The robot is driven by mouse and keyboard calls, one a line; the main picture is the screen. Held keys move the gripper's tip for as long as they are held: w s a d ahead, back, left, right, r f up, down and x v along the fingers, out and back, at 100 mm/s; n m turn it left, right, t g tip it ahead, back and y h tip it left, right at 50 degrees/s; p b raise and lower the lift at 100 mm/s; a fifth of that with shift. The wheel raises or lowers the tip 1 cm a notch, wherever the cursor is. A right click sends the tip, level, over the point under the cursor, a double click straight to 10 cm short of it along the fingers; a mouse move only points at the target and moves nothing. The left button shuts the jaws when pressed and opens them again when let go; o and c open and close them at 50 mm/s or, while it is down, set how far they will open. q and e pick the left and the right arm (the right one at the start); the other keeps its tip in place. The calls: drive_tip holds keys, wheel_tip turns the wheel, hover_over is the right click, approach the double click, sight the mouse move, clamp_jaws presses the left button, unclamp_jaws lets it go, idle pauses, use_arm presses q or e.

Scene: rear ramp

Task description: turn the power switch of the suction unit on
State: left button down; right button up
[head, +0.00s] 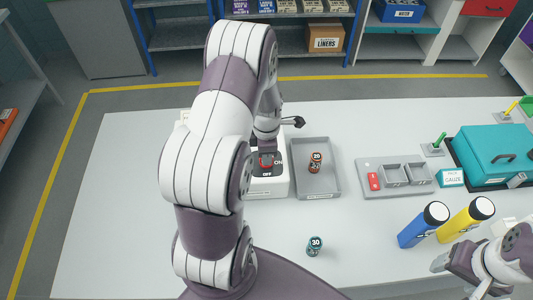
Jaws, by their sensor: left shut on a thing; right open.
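The suction unit (277,188) is a white box on the table with a dark switch panel marked ON at the right and OFF at the front. Its red power switch (266,164) shows on the panel, partly covered by my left gripper. My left gripper (267,156) points down over the panel and is shut on the switch. My own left arm hides the left part of the unit. I cannot tell the switch's exact angle. My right gripper (457,276) is open and empty at the lower right, away from the unit.
A grey tray (328,187) with an orange weight-like piece (315,162) stands right of the unit. A teal piece (315,246) marked 30 stands in front. The table's left side is clear.

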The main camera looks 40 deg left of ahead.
use_arm(q)
drive_tip(key=shift+w+a+r, duration=0.1)
drive_tip(key=c, duration=1.1)
unclamp_jaws()
wheel_tip(320, 180, up, 13)
drive_tip(key=b, duration=0.3)
